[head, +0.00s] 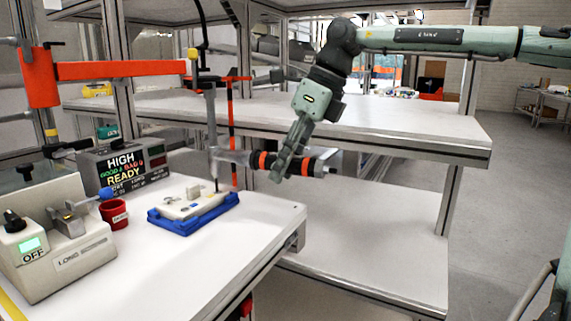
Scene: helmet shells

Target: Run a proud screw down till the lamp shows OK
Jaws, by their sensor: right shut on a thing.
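My right gripper (287,170) is shut on the dark handle of a screwdriver tool (240,157) with orange rings. The tool lies nearly level, and its thin vertical bit reaches down at its left end to a pale workpiece (185,204) in a blue tray (190,224). The bit's tip is at or just above the workpiece; I cannot tell if it touches a screw. Any proud screw is too small to make out. A display box (125,165) reads HIGH, GOOD 0, BAD 0 and READY. My left gripper is not in view.
An orange support arm (120,70) stands over the white bench (200,262). A red cup (114,215) and a grey machine (62,240) with a green-lit OFF panel (31,246) are at left. Bench space in front of the tray is clear.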

